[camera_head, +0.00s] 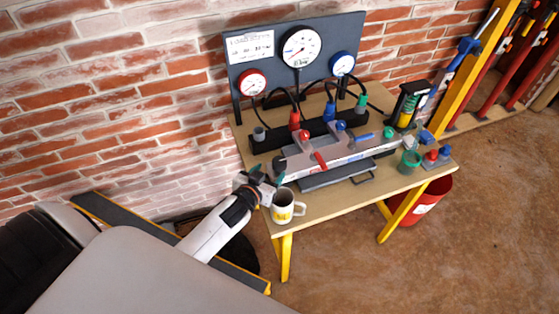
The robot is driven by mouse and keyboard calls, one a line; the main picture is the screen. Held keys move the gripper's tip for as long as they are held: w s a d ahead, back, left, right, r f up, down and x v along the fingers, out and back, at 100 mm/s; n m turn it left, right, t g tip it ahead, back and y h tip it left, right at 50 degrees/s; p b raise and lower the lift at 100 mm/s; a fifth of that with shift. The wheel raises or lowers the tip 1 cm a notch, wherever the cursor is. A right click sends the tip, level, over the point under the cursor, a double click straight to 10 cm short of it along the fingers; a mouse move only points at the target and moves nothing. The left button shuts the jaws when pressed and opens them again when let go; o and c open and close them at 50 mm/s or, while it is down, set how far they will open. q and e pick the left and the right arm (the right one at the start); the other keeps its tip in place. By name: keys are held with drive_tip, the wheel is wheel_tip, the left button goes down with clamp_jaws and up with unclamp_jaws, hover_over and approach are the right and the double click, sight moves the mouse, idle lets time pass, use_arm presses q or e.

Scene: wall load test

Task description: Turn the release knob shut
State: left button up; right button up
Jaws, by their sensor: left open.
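A grey hydraulic pump unit (340,158) lies along the bench. On it are a red knob (305,134), a blue knob (341,125), a green knob (388,131), a red lever (320,160) and a blue lever (362,137). I cannot tell which of these is the release knob, or whether it is shut. My left gripper (267,174) is open at the bench's left end, left of the pump unit and just behind a white mug. Its dark fingertips are apart, and nothing shows held between them. My right gripper is out of view.
The white mug (283,208) stands close to my left gripper on the wooden bench (328,205). A gauge panel (262,45) with hoses stands behind. A green cup (410,161) is at the right end. A red bucket (432,199) is below.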

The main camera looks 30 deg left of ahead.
sight(278, 163)
use_arm(q)
drive_tip(key=x, duration=0.7)
drive_tip(key=shift+s, duration=0.1)
drive_tip(key=shift+x, duration=0.9)
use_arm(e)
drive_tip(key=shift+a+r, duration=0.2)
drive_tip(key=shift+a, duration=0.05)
use_arm(q)
drive_tip(key=shift+s, duration=0.1)
drive_tip(key=shift+c, duration=0.9)
drive_tip(key=c, duration=0.8)
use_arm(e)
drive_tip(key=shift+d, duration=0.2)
